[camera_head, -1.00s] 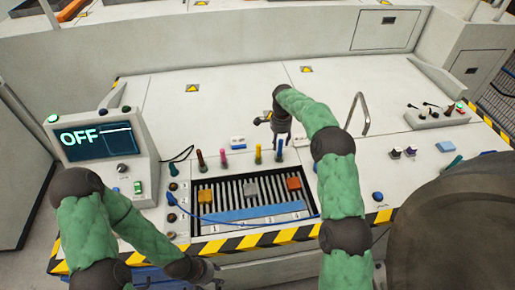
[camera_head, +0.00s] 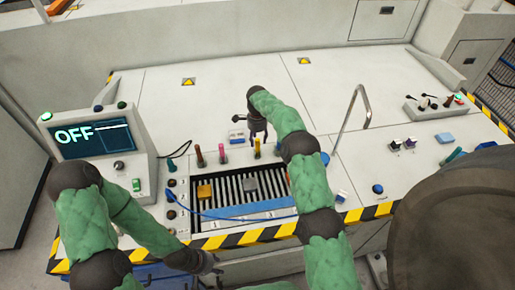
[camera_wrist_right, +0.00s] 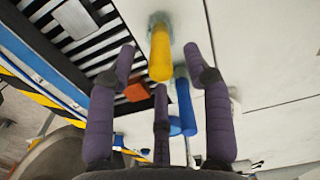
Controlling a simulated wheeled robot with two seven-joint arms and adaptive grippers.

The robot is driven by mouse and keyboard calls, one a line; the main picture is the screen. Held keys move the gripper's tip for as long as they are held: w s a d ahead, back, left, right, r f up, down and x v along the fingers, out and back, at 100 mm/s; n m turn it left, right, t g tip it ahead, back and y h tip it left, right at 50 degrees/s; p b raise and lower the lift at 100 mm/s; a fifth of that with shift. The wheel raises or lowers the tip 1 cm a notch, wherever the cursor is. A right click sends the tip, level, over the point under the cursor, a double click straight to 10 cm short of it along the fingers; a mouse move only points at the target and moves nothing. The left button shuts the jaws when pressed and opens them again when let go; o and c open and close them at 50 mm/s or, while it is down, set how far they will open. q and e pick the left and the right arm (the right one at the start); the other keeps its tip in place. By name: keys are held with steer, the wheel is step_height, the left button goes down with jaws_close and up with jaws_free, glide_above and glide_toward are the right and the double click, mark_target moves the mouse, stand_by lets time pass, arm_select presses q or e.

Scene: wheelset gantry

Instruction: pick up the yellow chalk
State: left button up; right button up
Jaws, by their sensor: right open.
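The yellow chalk (camera_head: 257,149) stands upright in the row of coloured sticks behind the striped tray. My right gripper (camera_head: 258,136) is just above it, pointing down. In the right wrist view the yellow chalk (camera_wrist_right: 160,54) stands between the spread fingers of my open right gripper (camera_wrist_right: 159,68), with no clear contact. Its base sits in a pale holder. A blue stick (camera_wrist_right: 186,105) is close beside the right-hand finger. My left gripper (camera_head: 208,264) hangs low at the panel's front edge, away from the chalk; its jaw state is unclear.
Brown (camera_head: 200,157) and pink (camera_head: 222,154) sticks stand left of the chalk. The striped tray (camera_head: 232,186) holds orange and grey blocks and a blue bar. A tall metal handle (camera_head: 355,110) rises to the right.

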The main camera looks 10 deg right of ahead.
mark_target(258, 145)
step_height(258, 145, down, 5)
steer(key=shift+b, duration=0.45)
jaws_close()
